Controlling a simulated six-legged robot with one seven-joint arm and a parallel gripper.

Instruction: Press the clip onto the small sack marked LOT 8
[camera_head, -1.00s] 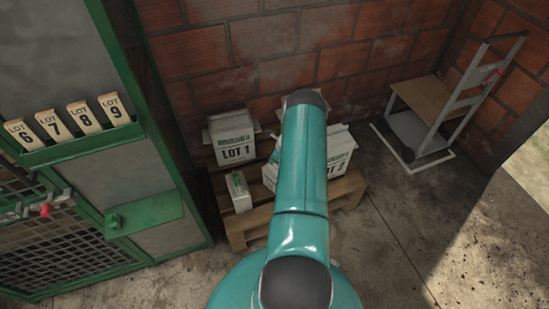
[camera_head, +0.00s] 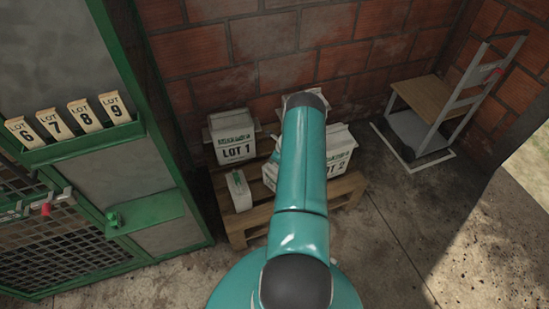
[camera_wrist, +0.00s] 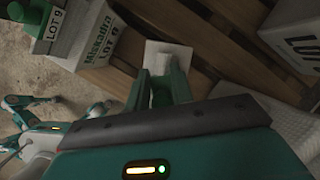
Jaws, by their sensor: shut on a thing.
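In the wrist view my gripper (camera_wrist: 163,92) is shut, its green fingers close together at a pale, squarish piece (camera_wrist: 168,55). Its print does not show, and the fingers hide part of it. To its left is a small white sack (camera_wrist: 85,35) with green print; its lot number is hard to read. A green piece with a pale LOT label (camera_wrist: 38,18) is against its left side. In the head view a small white sack (camera_head: 239,190) stands on the pallet's left part. A pale LOT 8 tag (camera_head: 84,116) stands in the green rack. My arm hides the gripper there.
The wooden pallet (camera_head: 246,218) also bears the LOT 1 sack (camera_head: 235,150) and the LOT 2 sack (camera_head: 340,163), partly behind my arm. A green cabinet (camera_head: 165,180) stands left, brick walls behind. A hand truck (camera_head: 455,105) stands at the right. The floor front right is clear.

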